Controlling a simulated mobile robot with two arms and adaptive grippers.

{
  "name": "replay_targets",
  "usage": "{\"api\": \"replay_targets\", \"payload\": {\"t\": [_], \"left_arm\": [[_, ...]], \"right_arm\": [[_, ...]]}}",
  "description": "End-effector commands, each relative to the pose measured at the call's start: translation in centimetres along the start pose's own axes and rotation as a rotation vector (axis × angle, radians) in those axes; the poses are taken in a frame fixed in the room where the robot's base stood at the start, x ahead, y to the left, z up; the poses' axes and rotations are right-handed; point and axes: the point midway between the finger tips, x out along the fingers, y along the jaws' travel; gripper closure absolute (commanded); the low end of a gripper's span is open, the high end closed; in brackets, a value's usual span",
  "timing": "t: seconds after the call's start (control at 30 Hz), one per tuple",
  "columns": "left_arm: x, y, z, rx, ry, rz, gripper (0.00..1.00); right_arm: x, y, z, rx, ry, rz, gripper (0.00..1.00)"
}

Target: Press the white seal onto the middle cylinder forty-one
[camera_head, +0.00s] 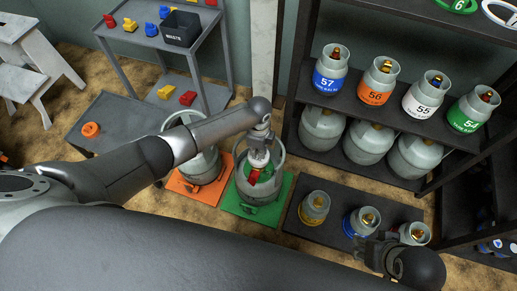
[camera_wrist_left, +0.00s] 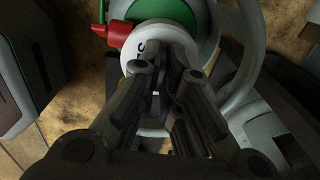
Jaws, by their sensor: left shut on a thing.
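My left gripper (camera_head: 258,152) is over the grey cylinder (camera_head: 243,190) on the green mat, inside its upper collar ring. In the left wrist view the left gripper (camera_wrist_left: 156,92) is shut on the white seal (camera_wrist_left: 133,40), a white round piece with a dark mark. The seal sits at the top of the cylinder, beside a red valve piece (camera_wrist_left: 105,29); whether it is fully seated is hidden by the fingers. No number is readable on this cylinder. My right gripper (camera_head: 370,252) is at the lower right, by the small cylinders; its jaws are unclear.
Another grey cylinder (camera_head: 205,165) stands left on an orange mat (camera_head: 188,196). Small cylinders stand on a dark low platform (camera_head: 333,235). A shelf at right holds cylinders numbered 57, 56, 55 and 54. A grey cart (camera_head: 170,42) with a waste bin (camera_head: 181,28) stands behind.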

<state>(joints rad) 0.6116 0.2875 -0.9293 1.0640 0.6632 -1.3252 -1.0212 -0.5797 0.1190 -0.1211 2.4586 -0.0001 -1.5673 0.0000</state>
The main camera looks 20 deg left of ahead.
Motion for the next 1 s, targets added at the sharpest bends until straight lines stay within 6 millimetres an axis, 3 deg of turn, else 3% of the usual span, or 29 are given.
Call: {"api": "replay_targets", "payload": {"t": [0.17,0.2,0.37,0.77,1.0], "left_arm": [[0.5,0.0,0.0,0.000,0.000,0.000,1.00],[0.4,0.0,0.0,0.000,0.000,0.000,0.89],[0.4,0.0,0.0,0.000,0.000,0.000,0.69],[-0.1,-0.1,0.0,0.000,0.001,-0.001,0.69],[-3.6,-0.1,0.0,0.002,0.003,-0.004,0.69]], "right_arm": [[-0.2,-0.1,-0.1,0.003,0.008,-0.002,0.60],[-0.4,-0.1,-0.2,0.004,0.010,-0.002,0.60],[-0.4,-0.1,-0.2,0.004,0.011,-0.002,0.60],[-0.2,0.2,-0.2,-0.001,0.010,0.004,0.60],[-0.2,0.1,-0.2,-0.001,0.008,0.002,0.60]]}}
